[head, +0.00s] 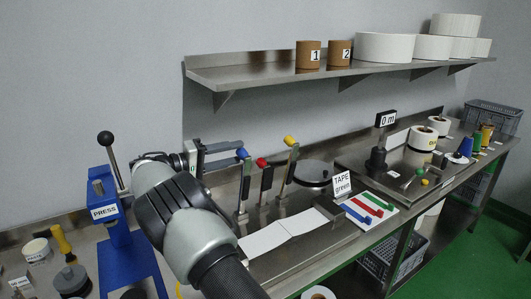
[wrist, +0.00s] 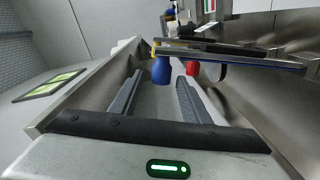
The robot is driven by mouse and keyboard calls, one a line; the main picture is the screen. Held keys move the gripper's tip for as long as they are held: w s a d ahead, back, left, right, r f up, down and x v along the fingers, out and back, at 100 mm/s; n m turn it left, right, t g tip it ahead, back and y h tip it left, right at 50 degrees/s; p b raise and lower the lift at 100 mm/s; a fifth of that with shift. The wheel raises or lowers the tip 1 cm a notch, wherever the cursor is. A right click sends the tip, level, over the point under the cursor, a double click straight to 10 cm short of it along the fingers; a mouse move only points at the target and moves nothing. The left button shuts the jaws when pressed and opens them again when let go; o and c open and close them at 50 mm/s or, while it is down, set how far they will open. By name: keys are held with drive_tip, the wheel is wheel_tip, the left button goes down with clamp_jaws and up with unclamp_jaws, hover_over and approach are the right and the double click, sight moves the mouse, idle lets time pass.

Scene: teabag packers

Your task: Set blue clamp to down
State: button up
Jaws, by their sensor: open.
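The blue clamp has a blue-tipped handle (head: 243,153) that stands up, with its dark lever (head: 244,184) below the tip. My gripper (head: 232,153) is open and level at the height of that blue tip. In the wrist view, the blue tip (wrist: 161,70) shows between the ends of the open fingers (wrist: 160,82). I cannot tell whether either finger touches it. The clamp's base is partly hidden behind my arm in the head view.
A red-tipped clamp (head: 263,163) and a yellow-tipped clamp (head: 290,142) stand upright just right of the blue one. White sheets (head: 267,238) lie in front. A blue press (head: 128,262) stands left, and a steel shelf (head: 260,74) hangs above.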

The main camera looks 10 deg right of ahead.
drive_tip(key=shift+s+d+f+n+h, duration=0.2)
drive_tip(key=shift+s+f+n+h, duration=0.15)
drive_tip(key=shift+s, duration=0.2)
drive_tip(key=p+x, duration=0.1)
drive_tip(key=x, duration=0.5)
drive_tip(key=shift+d, duration=0.4)
drive_tip(key=shift+w, duration=0.1)
clamp_jaws()
